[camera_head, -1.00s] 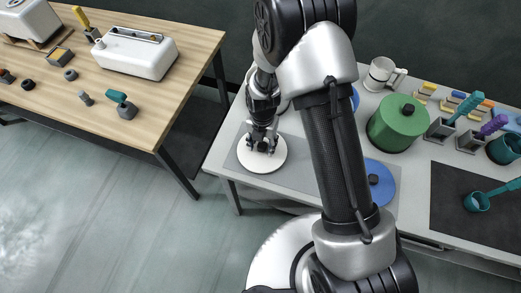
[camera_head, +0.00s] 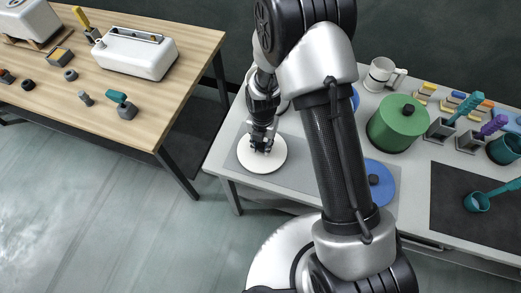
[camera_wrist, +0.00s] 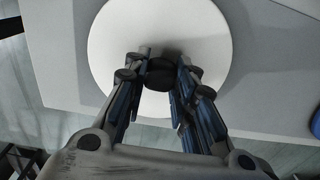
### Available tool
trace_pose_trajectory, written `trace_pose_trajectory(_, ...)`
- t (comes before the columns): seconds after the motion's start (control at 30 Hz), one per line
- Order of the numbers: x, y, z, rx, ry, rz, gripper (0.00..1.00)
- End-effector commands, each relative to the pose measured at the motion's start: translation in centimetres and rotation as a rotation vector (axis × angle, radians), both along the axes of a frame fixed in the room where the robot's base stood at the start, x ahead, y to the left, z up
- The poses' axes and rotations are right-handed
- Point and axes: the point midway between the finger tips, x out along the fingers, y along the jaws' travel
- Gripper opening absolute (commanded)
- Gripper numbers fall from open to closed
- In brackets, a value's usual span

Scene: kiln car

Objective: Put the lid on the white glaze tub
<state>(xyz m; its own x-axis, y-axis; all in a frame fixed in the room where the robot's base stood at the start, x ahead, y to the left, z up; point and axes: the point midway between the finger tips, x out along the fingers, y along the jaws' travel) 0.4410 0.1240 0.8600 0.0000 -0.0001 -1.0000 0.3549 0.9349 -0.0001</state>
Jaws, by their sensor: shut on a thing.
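A round white lid (camera_head: 262,158) with a dark knob (camera_wrist: 160,73) lies flat at the left end of the grey mat on the white table. My gripper (camera_head: 261,143) is above it with its fingers down at the knob. In the wrist view my gripper (camera_wrist: 160,72) has a finger on either side of the knob and is shut on it. The white lid fills the upper middle there. I cannot make out a white glaze tub; my arm hides part of the table.
A green lidded tub (camera_head: 397,124) and a white mug (camera_head: 381,74) stand behind the mat. A blue lid (camera_head: 380,187) lies right of my arm, and a blue thing (camera_head: 355,99) is partly hidden behind it. Tool holders (camera_head: 439,130) and a teal cup (camera_head: 478,202) are farther right.

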Motion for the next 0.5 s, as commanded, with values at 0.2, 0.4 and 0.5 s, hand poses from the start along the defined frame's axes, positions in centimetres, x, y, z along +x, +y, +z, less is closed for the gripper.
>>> trace_pose_trajectory(0.2, 0.03, 0.01, 0.26, 0.000, 0.000, 0.000, 0.00)
trace_pose_trajectory(0.4, 0.01, 0.01, 0.55, 0.000, 0.000, 0.000, 0.00)
trace_pose_trajectory(0.5, 0.01, 0.00, 0.69, 0.000, 0.000, 0.000, 0.00)
